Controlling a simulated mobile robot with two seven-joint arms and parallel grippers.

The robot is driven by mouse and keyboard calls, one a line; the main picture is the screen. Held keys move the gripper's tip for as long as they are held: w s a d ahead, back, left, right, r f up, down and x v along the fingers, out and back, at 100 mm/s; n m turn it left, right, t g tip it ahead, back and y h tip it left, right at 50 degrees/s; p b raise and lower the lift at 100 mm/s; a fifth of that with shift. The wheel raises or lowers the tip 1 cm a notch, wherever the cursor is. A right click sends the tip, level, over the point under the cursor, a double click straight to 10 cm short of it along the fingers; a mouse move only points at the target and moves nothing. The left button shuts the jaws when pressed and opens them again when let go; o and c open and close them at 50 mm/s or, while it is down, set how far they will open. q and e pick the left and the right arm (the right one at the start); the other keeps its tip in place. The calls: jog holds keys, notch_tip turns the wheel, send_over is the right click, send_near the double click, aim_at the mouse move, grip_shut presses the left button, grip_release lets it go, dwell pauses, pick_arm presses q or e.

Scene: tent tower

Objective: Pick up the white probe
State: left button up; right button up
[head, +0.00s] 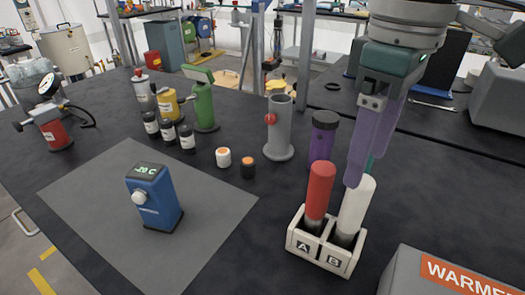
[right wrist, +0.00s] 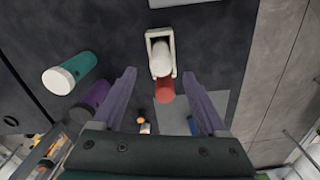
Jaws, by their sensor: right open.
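The white probe (head: 356,207) stands upright in the slot marked B of a small white holder (head: 318,265). The red probe (head: 320,190) stands beside it in slot A. My right gripper (head: 366,165) is over the white probe, pointing down, with its purple fingers apart and nothing held. In the head view a finger overlaps the probe's top edge; I cannot tell if they touch. In the right wrist view the white probe (right wrist: 161,58) and red probe (right wrist: 165,91) show between and beyond the open fingers (right wrist: 159,73). My left gripper is not in view.
A purple bottle (head: 323,140) stands close behind the probes, and a teal cylinder with a white end (right wrist: 70,73) is nearby. A grey warmer box (head: 440,275) is at the front right. A blue device (head: 155,198) stands on the grey mat (head: 90,200), otherwise clear.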

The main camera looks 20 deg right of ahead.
aim_at(365, 180)
jog(key=f, duration=0.3)
jog(key=shift+s+f, duration=0.25)
jog(key=shift+f, duration=0.1)
notch_tip(365, 180, down, 5)
jog(key=shift+f, duration=0.2)
grip_shut()
dwell(0.3)
